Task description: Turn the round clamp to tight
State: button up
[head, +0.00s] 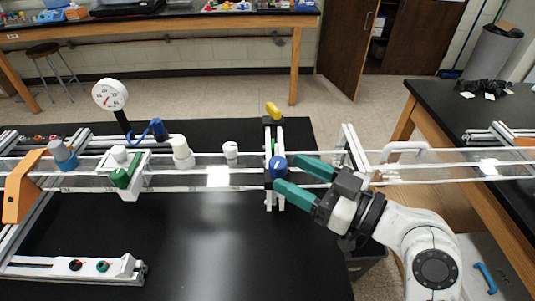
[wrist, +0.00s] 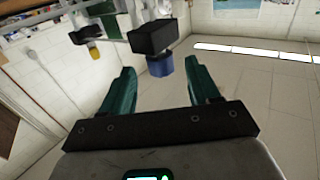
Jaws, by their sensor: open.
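The round clamp appears to be the blue round knob (head: 278,167) on a black block of the white extrusion frame. In the wrist view the blue knob (wrist: 160,67) sits under its black block (wrist: 153,37), seen between the two green fingertips with a gap on each side. My gripper (head: 289,174) reaches in from the right with its green fingers spread around the knob's side. It is open and holds nothing. I cannot tell how deep the knob lies between the fingers, nor whether the clamp is tight or loose.
A yellow knob (head: 272,110) stands on the frame behind the blue one.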

aim_at(270, 161)
jog(key=p+x, duration=0.1)
jog(key=x, duration=0.5)
jog(key=shift+w+a, duration=0.1)
jog(key=shift+a, duration=0.05)
jog(key=shift+c, duration=0.4)
jog(key=c, duration=0.9)
jog(key=shift+m+t+h+p, duration=0.6)
jog(key=shift+t, duration=0.1)
jog(key=shift+w+t, duration=0.1)
jog(key=shift+t, duration=0.2)
jog(key=o, duration=1)
